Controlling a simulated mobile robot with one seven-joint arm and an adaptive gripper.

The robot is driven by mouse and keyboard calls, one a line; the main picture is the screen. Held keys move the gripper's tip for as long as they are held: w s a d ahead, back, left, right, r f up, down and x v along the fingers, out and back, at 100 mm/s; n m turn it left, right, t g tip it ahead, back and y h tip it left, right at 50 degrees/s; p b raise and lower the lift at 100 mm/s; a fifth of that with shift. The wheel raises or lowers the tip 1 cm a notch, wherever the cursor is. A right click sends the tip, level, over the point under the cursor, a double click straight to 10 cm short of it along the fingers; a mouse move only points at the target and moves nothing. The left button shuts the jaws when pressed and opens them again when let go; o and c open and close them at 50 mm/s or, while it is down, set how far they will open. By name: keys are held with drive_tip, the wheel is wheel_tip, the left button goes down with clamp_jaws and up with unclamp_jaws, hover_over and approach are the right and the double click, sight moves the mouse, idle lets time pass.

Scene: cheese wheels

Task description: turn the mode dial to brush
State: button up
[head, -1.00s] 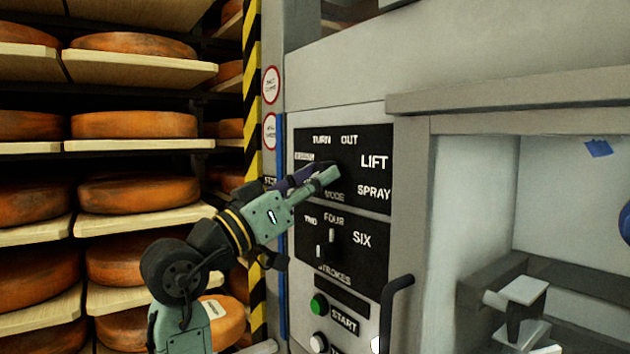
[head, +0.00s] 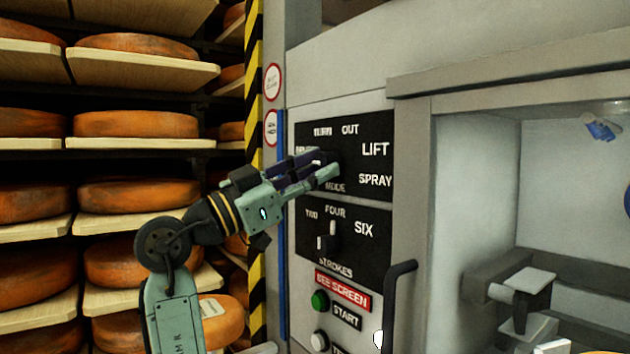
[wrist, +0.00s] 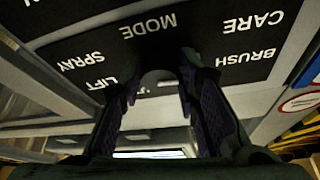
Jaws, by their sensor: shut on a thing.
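The mode dial sits on the upper black panel (head: 356,126), among the words TURN, OUT, LIFT and SPRAY, with MODE below. My gripper (head: 328,166) reaches it from the left, its fingers shut on the dial and hiding most of it in the head view. In the wrist view, the rounded grey dial (wrist: 158,77) shows between the two dark finger pads. The words BRUSH and CARE lie upside down to the right there, SPRAY and LIFT to the left. I cannot tell which word the dial points at.
The strokes dial (head: 328,240) is on the panel just below my fingers. Lower are a lit red SEE SCREEN strip (head: 342,291), a green start button (head: 320,300) and a black handle (head: 397,290). Cheese shelves (head: 140,142) stand left, behind a striped post (head: 252,120).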

drive_tip(key=shift+w+a+r+m+g, duration=0.1)
drive_tip(key=shift+m+g, duration=0.9)
drive_tip(key=shift+m, duration=1.3)
drive_tip(key=o, duration=1.1)
drive_tip(key=shift+o, duration=0.2)
drive_tip(key=v, duration=1.2)
drive_tip(key=shift+w+a, duration=0.1)
drive_tip(key=shift+w, duration=0.1)
